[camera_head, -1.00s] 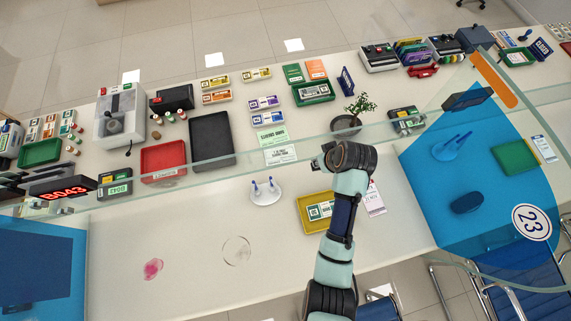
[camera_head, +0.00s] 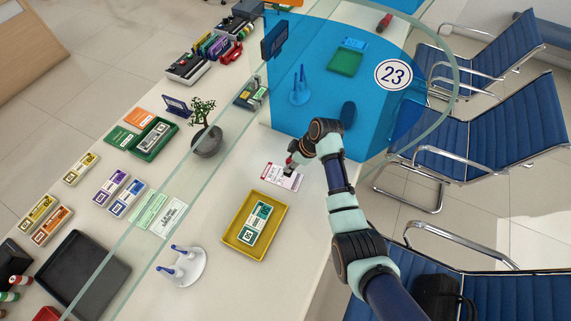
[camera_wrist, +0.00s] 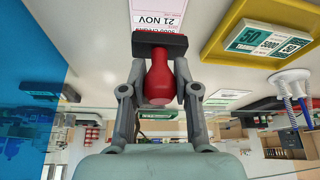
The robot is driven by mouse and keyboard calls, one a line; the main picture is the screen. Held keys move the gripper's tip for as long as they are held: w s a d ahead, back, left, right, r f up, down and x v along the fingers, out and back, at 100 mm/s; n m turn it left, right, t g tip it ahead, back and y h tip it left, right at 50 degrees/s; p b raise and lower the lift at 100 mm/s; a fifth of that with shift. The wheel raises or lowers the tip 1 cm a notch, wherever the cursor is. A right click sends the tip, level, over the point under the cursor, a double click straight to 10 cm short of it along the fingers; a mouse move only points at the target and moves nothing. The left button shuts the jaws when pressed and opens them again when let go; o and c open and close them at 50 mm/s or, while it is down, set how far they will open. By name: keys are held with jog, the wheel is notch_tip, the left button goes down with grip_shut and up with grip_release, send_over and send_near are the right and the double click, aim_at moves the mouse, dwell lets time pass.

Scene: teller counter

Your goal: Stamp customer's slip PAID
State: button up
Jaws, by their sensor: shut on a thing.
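The customer's slip (camera_head: 283,180), white with a pink band, lies on the counter beside the yellow tray in the head view. My gripper (camera_head: 291,166) is at the slip's upper edge. In the wrist view my gripper (camera_wrist: 158,95) is shut on a stamp (camera_wrist: 159,78) with a red bulb handle and a wide black base. The base is at the end of the slip (camera_wrist: 158,22), where "21 NOV" is printed, and hides part of it. I cannot tell whether the base touches the paper. The stamp's face and any mark under it are hidden.
The yellow tray (camera_head: 229,239) with banknotes stands left of the slip. A white pen stand (camera_head: 187,270) is farther left. A glass screen (camera_head: 178,166) runs along the counter, with a potted plant (camera_head: 207,141) behind it. A blue panel (camera_head: 285,115) is beyond the slip.

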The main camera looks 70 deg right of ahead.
jog(key=b, duration=0.5)
send_over(290, 180)
jog(key=shift+f, duration=2.95)
jog(key=shift+f+b, duration=0.4)
jog(key=shift+f, duration=0.15)
notch_tip(290, 180, up, 7)
jog(key=p, duration=0.7)
jog(key=shift+r, duration=0.15)
jog(key=shift+w, duration=0.1)
